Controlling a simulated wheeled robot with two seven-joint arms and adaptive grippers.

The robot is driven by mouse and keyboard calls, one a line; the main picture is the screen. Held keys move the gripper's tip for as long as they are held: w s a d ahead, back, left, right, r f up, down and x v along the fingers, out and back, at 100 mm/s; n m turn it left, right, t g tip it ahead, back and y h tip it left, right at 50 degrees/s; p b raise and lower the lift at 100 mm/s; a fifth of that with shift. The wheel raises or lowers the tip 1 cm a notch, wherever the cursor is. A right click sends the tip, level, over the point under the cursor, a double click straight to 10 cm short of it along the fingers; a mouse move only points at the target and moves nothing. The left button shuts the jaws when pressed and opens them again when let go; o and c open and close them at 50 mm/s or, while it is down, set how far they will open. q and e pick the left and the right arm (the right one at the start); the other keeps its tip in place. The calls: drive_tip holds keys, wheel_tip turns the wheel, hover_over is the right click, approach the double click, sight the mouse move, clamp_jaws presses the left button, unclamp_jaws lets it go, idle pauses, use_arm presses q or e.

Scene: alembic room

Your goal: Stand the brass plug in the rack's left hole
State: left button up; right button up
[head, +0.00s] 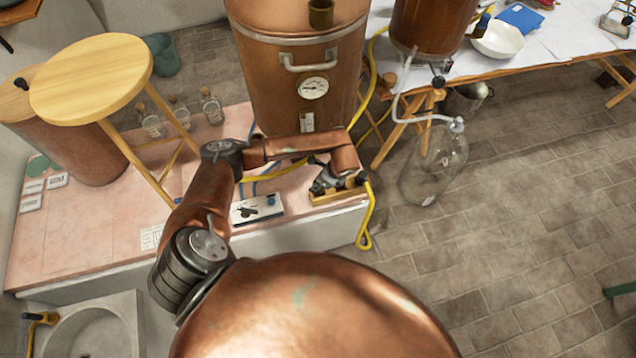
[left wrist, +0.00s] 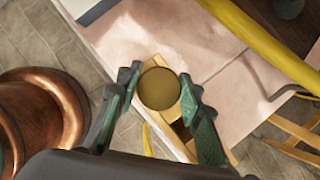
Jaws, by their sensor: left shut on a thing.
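The brass plug (left wrist: 159,88) shows in the left wrist view as a round, dull-gold top between the fingers. My left gripper (head: 325,180) is shut on it, above or at the wooden rack (head: 350,191) near the front right corner of the pink-topped plinth. In the left wrist view part of the rack (left wrist: 183,131) shows behind the plug. My right gripper is not in view.
A yellow hose (head: 366,220) hangs over the plinth edge beside the rack. A white box (head: 257,209) lies left of it. A large copper vessel (head: 297,85) stands behind. A glass jar (head: 436,165) stands on the floor at the right.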

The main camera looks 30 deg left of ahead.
use_arm(q)
drive_tip(key=shift+f, duration=0.5)
idle(0.4)
drive_tip(key=shift+f+b, duration=0.4)
idle(0.9)
drive_tip(key=shift+f, duration=0.55)
idle(1.4)
drive_tip(key=o, duration=1.3)
drive_tip(key=shift+o, duration=0.2)
drive_tip(key=shift+r, duration=0.2)
drive_tip(key=shift+r+p, duration=2.6)
drive_tip(key=shift+r, duration=0.75)
